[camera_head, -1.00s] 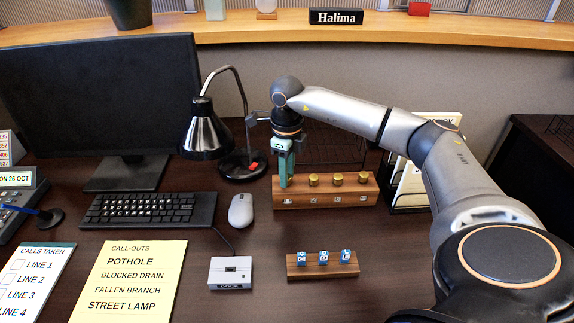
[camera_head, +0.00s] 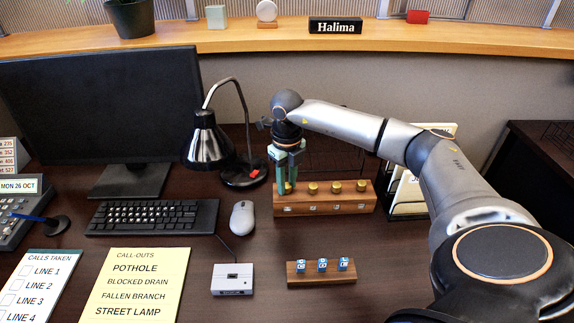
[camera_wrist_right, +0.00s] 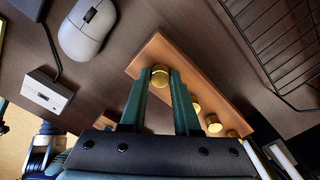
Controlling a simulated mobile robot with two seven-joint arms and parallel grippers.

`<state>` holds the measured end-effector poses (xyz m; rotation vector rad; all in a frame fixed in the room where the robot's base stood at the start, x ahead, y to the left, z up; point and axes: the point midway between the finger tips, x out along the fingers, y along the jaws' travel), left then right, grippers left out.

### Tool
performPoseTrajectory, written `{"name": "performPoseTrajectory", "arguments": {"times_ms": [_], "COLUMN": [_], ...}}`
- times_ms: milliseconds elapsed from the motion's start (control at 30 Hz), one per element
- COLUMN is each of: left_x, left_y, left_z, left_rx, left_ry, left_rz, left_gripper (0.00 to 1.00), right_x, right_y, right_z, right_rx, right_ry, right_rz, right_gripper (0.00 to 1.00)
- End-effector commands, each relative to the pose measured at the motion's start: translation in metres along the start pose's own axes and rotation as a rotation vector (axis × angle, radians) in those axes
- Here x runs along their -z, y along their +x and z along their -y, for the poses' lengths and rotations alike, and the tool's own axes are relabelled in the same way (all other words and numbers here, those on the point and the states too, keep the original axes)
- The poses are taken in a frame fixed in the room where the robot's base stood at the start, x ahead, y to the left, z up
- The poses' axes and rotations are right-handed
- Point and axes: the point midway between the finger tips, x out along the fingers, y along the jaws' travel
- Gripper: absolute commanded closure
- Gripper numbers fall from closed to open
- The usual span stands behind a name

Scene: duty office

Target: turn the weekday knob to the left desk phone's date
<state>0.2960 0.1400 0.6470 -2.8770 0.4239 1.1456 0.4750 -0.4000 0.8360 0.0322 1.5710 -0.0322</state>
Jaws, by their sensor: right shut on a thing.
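A wooden block (camera_head: 330,202) with a row of brass knobs stands on the desk; the labels on its front are too small to read. My right gripper (camera_head: 288,188) points down at the block's left end, shut on the leftmost brass knob. In the right wrist view this knob (camera_wrist_right: 160,77) sits between the green fingertips (camera_wrist_right: 160,85). The other knobs (camera_head: 337,188) are free. The left desk phone (camera_head: 20,215) is at the left edge, partly cut off. Its display (camera_head: 18,186) reads MON 26 OCT.
A desk lamp (camera_head: 208,142) stands left of my right gripper. A black wire rack (camera_head: 408,205) is right of the block. A smaller wooden block with blue-and-white cubes (camera_head: 320,279), a white box (camera_head: 232,279) and a mouse (camera_head: 242,217) lie nearer.

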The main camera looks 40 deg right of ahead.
Motion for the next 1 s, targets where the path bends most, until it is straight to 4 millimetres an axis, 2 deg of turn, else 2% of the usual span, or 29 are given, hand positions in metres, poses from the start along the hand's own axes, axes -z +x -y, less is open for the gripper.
{"name": "performPoseTrajectory", "arguments": {"times_ms": [233, 267, 500, 800, 867, 1000], "left_x": [0.001, 0.002, 0.004, 0.005, 0.006, 0.007], "left_y": [0.0, 0.0, 0.001, 0.0, 0.0, -0.001], "left_z": [0.001, 0.001, 0.001, 0.002, 0.002, 0.002], "left_rx": [0.002, 0.002, 0.002, 0.002, 0.002, 0.003], "left_ry": [0.0, 0.0, 0.001, 0.001, 0.001, 0.001], "left_rz": [-0.003, -0.004, -0.009, -0.01, -0.01, -0.011], "left_gripper": [0.5, 0.5, 0.5, 0.5, 0.5, 0.5], "right_x": [-0.001, -0.001, -0.001, 0.0, -0.001, -0.001], "right_y": [-0.001, -0.001, -0.001, -0.003, -0.008, -0.031], "right_z": [0.0, 0.0, 0.0, 0.0, 0.0, 0.0], "right_rx": [-0.001, -0.001, -0.001, 0.0, 0.0, -0.001], "right_ry": [0.002, 0.002, 0.0, 0.0, 0.0, 0.001], "right_rz": [0.004, 0.004, 0.002, 0.001, 0.003, 0.007], "right_gripper": [1.0, 0.67, 0.4, 0.4, 0.4, 0.4]}}
